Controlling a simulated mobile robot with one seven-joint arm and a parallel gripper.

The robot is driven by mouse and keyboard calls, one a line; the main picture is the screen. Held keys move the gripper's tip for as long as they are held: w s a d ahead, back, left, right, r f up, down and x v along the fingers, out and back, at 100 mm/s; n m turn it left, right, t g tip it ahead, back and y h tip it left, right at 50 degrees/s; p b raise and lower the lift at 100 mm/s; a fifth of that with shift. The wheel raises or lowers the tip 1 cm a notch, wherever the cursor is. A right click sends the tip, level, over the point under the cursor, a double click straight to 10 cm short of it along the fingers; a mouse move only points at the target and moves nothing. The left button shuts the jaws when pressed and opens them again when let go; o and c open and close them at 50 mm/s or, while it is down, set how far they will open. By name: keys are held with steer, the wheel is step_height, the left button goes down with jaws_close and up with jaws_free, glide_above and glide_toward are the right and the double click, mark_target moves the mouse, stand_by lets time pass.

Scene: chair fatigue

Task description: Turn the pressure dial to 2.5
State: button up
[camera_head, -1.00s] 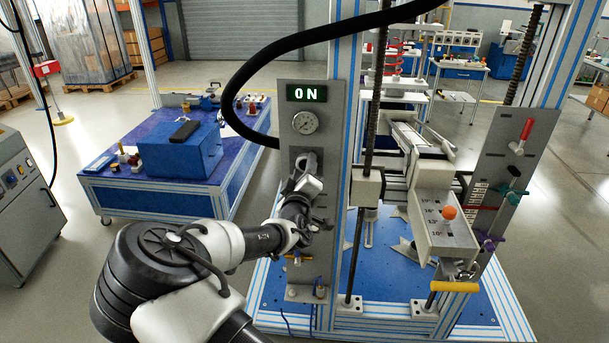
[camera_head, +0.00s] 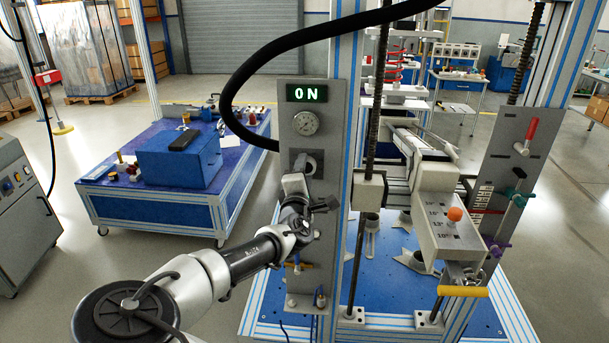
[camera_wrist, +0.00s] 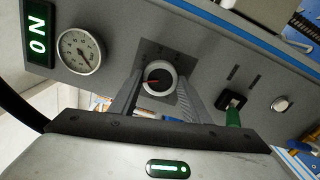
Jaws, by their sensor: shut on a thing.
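The pressure dial (camera_wrist: 158,77) is a round black knob with a pale rim and a red pointer, on the grey panel. In the wrist view it sits between the two fingers of my gripper (camera_wrist: 160,90), which is shut on it. In the head view the dial area (camera_head: 306,163) is partly hidden by my gripper (camera_head: 299,172). The round pressure gauge (camera_head: 305,123) is above the dial and also shows in the wrist view (camera_wrist: 81,51). Its reading and the dial's scale marks are too small to read surely.
A green ON display (camera_head: 307,93) is above the gauge. A green-handled switch (camera_wrist: 233,110) and a pale round knob (camera_wrist: 282,103) are farther along the panel. A black hose (camera_head: 235,80) arches left of the panel. A blue-topped table (camera_head: 110,185) stands at left.

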steer(key=shift+n, duration=0.7)
steer(key=o, duration=1)
steer(key=shift+o, duration=0.2)
steer(key=shift+s, duration=0.1)
steer(key=s, duration=1.7)
steer(key=shift+s+a, duration=0.15)
steer(key=shift+a, duration=0.15)
